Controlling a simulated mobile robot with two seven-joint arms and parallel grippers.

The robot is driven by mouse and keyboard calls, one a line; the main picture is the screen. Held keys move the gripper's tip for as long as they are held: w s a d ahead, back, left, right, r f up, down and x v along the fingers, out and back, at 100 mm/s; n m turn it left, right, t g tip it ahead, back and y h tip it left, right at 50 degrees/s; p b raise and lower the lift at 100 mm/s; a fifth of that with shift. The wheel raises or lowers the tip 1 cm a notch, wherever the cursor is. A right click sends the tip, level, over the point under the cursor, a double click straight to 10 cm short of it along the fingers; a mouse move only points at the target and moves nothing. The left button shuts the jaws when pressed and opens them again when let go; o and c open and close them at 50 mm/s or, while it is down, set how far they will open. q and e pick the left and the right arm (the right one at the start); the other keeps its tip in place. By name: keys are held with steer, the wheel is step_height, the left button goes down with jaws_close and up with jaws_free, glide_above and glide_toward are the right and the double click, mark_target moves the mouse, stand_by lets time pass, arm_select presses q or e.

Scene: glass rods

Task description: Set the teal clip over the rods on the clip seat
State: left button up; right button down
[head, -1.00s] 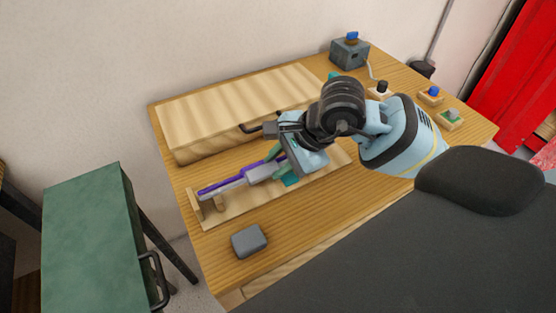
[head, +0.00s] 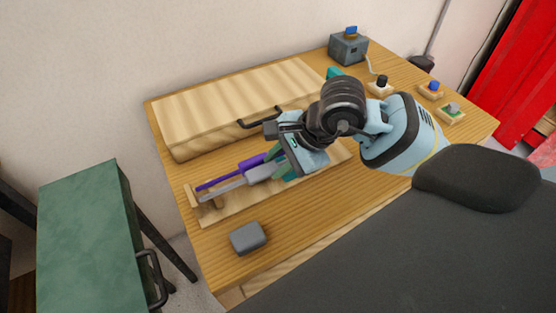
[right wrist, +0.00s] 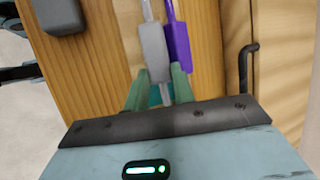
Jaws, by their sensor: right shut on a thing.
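The grey rod (head: 264,172) and the purple rod (head: 250,163) lie side by side along a pale wooden rack (head: 232,212); both also show in the right wrist view, the grey rod (right wrist: 155,52) left of the purple rod (right wrist: 177,42). My right gripper (right wrist: 160,88) has its green fingers shut on a teal piece, seemingly the clip (right wrist: 165,94), at the near end of the rods' thick parts. In the head view this gripper (head: 283,170) is low over the rack and hides the clip and most of the seat. My left gripper is not in view.
A long pale wooden box (head: 235,105) with a dark handle stands behind the rack. A grey block (head: 248,238) lies in front. A grey device (head: 349,48) and small wooden button blocks (head: 431,90) are at the back right. A green cabinet (head: 85,235) stands left of the table.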

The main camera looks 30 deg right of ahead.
steer(key=shift+w, duration=0.1)
steer(key=c, duration=1.1)
jaws_free()
steer(key=shift+w, duration=0.1)
steer(key=v, duration=0.7)
steer(key=shift+d+r, duration=0.15)
steer(key=shift+r, duration=0.2)
steer(key=shift+s, duration=0.2)
